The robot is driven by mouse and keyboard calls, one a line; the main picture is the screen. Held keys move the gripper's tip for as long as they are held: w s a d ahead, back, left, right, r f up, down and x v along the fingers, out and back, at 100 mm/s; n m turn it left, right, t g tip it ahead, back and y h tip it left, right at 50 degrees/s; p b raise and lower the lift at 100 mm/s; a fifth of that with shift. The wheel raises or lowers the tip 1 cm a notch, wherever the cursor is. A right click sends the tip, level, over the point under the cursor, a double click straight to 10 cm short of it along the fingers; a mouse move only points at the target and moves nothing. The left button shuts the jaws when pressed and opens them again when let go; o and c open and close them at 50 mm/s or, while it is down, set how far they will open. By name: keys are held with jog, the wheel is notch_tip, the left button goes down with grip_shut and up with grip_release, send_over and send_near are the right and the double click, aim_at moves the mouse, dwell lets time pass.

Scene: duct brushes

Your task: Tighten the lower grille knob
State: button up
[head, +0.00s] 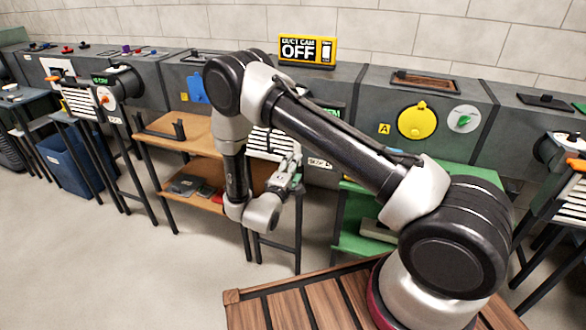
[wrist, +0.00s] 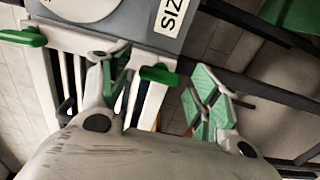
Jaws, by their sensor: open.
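In the wrist view a pale slatted grille (wrist: 150,104) with dark gaps lies ahead of my gripper (wrist: 160,88). A green knob (wrist: 160,75) shows at the grille's edge, between my two green-padded fingers. The fingers are spread apart, and I cannot tell whether either touches the knob. A second green knob (wrist: 22,37) is at the far left of that view. I cannot tell which knob is the lower one. In the head view my gripper (head: 293,164) is beside the white grille (head: 262,143); my arm hides part of the grille, and the knobs are not clear there.
A "DUCT CAM OFF" sign (head: 307,49) stands on the grey duct. A brown shelf (head: 165,133) is left of my gripper and a green shelf (head: 352,222) is right of it. Black legs stand close by.

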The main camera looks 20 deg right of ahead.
jog(key=shift+w, duration=0.1)
jog(key=c, duration=1)
jog(key=shift+c, duration=0.2)
